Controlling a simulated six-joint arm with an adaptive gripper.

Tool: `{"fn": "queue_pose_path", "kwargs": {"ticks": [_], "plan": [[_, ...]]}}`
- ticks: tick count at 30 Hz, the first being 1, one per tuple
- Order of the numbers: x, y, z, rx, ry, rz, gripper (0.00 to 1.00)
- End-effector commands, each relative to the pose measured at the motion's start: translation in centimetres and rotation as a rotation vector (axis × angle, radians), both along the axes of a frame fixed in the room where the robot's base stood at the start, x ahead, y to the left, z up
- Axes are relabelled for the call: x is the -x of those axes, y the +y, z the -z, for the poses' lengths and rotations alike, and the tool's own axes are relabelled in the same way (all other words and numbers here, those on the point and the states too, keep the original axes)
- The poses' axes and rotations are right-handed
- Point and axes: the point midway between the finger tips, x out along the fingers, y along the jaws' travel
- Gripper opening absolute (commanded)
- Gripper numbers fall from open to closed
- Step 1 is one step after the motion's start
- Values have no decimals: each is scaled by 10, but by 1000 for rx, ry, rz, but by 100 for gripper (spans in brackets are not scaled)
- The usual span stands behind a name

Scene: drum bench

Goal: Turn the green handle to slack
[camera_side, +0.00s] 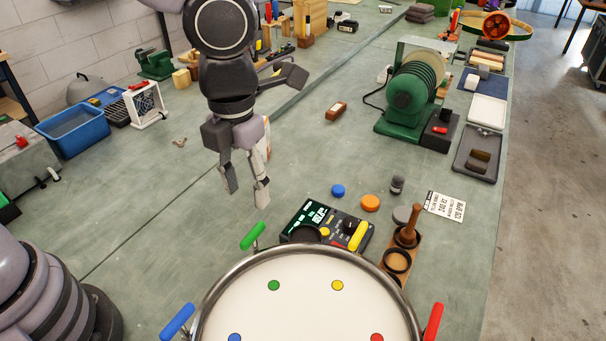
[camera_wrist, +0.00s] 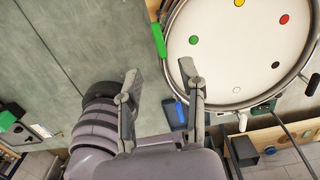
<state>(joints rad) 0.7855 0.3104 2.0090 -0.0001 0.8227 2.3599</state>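The drum (camera_side: 305,310) has a white head with coloured dots and a metal rim. The green handle (camera_side: 253,236) sticks out from its rim at the upper left, beside the green dot (camera_side: 274,286). In the wrist view the green handle (camera_wrist: 158,40) lies beyond the fingertips, roughly between their lines. My gripper (camera_side: 246,194) is open and empty, its fingers pointing down, above and apart from the handle. Both fingers show in the wrist view (camera_wrist: 160,72), spread wide. The drum (camera_wrist: 240,55) fills the upper right there.
Blue (camera_side: 177,322), yellow (camera_side: 358,237) and red (camera_side: 433,322) handles also stand around the rim. A dark device with a green display (camera_side: 310,216) sits behind the drum. A wooden holder (camera_side: 407,250) is at its right. The bench left of the green handle is clear.

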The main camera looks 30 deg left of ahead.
Motion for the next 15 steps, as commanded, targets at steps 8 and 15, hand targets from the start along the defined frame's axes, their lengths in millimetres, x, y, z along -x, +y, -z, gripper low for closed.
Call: {"fn": "queue_pose_path", "kwargs": {"ticks": [8,15], "plan": [[1,1,61,-4,4,-3,39],[0,1,89,-1,1,-4,39]]}}
